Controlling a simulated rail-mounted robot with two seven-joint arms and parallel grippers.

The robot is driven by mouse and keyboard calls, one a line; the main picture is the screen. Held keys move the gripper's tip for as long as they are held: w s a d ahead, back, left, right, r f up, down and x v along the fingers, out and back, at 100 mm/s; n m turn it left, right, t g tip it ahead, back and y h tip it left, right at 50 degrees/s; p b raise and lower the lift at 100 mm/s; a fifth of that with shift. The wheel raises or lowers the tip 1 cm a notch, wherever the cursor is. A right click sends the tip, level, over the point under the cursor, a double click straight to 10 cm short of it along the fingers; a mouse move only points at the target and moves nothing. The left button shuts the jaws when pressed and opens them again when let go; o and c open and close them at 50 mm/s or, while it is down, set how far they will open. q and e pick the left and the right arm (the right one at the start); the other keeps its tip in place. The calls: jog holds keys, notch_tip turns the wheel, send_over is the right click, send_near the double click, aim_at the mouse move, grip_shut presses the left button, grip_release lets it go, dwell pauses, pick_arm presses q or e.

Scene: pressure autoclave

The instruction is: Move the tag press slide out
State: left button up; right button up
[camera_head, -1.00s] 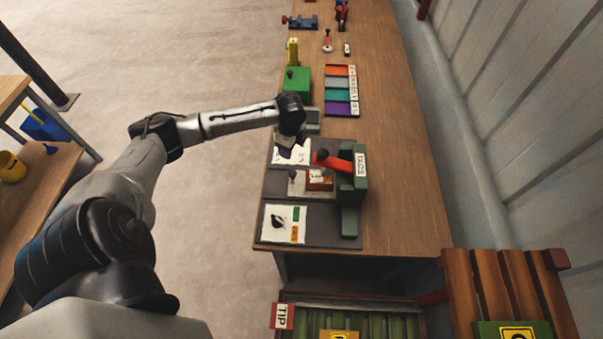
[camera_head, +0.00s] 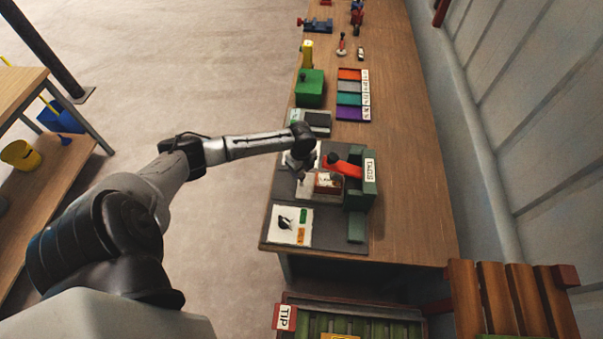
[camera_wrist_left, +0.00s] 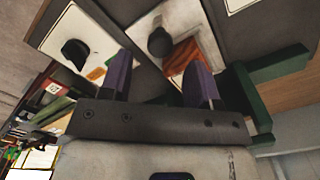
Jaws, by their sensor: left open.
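The tag press (camera_head: 362,190) has a green frame, a "TAGS" label and a red lever (camera_head: 345,168). Its slide (camera_head: 306,190) is a pale plate with a dark knob, carrying an orange-brown block (camera_head: 327,184) beside the green frame. My left gripper (camera_head: 301,170) is over the knob end of the slide, pointing down, and partly hides it. In the left wrist view the purple fingers (camera_wrist_left: 158,72) are apart and empty. The dark round knob (camera_wrist_left: 160,42) shows between and beyond their tips; I cannot tell whether it is within reach. My right gripper is not in view.
A white card (camera_head: 291,225) with a dark knob and green and orange patches lies on the dark mat (camera_head: 336,241) near the front. A green box (camera_head: 310,88) and a coloured tray (camera_head: 352,95) stand farther back. The bench is clear right of the press.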

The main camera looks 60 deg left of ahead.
aim_at(302, 175)
pick_arm(q)
jog(key=shift+f, duration=1.95)
grip_shut()
